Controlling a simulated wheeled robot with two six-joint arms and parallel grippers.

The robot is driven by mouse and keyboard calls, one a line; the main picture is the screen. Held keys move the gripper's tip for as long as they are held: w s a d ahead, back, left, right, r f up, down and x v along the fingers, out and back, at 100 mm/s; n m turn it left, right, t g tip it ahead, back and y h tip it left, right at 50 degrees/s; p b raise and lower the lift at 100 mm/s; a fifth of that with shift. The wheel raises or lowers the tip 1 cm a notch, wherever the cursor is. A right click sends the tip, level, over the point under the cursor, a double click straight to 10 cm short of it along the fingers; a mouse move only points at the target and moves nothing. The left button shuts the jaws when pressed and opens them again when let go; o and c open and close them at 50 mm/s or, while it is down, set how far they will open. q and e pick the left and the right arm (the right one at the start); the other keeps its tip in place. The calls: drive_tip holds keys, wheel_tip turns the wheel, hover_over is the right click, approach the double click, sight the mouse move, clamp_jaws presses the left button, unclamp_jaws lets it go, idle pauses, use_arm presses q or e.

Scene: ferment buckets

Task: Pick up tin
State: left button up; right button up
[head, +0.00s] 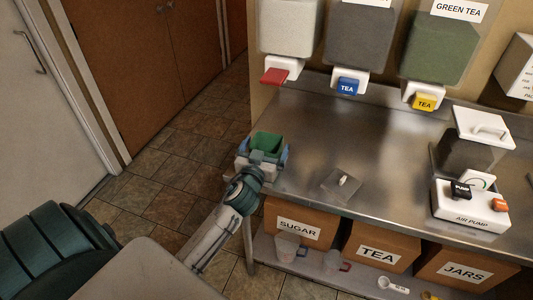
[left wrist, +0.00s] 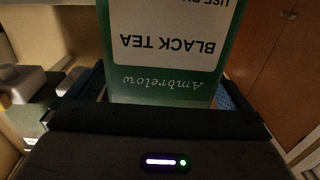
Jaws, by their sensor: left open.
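The tin is green with a white label reading "BLACK TEA" and the name "Ambrelow". In the head view the tin (head: 268,142) is at the left end of the steel counter. It fills the middle of the left wrist view (left wrist: 165,88), where its lettering is upside down. My left gripper (head: 263,153) is open, with its blue-padded fingers on either side of the tin. I cannot tell whether the fingers touch it. The tin's lower part is hidden by the gripper. My right gripper is not in view.
Dispensers with red, blue and yellow (head: 424,102) taps hang above the steel counter (head: 310,150). A small clear square piece (head: 342,184) lies right of the tin. An air pump (head: 470,207) stands farther right. Boxes labelled SUGAR (head: 298,227), TEA and JARS are underneath.

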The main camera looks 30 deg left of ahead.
use_arm(q)
drive_tip(key=shift+w+a, duration=0.15)
drive_tip(key=shift+w, duration=0.35)
drive_tip(key=shift+w+f, duration=0.1)
drive_tip(key=c, duration=1.3)
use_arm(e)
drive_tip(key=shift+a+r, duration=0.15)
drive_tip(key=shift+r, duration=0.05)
use_arm(q)
drive_tip(key=shift+r, duration=0.85)
drive_tip(key=s+d+r+b, duration=0.1)
drive_tip(key=s+d, duration=0.2)
drive_tip(key=s, duration=0.1)
drive_tip(key=s+d+r+b, duration=0.1)
drive_tip(key=s+d, duration=0.2)
drive_tip(key=s, duration=0.1)
drive_tip(key=s+d+r+b, duration=0.1)
drive_tip(key=s+d+b, duration=0.1)
drive_tip(key=s, duration=0.3)
drive_tip(key=shift+d+r, duration=0.15)
drive_tip(key=shift+d, duration=0.55)
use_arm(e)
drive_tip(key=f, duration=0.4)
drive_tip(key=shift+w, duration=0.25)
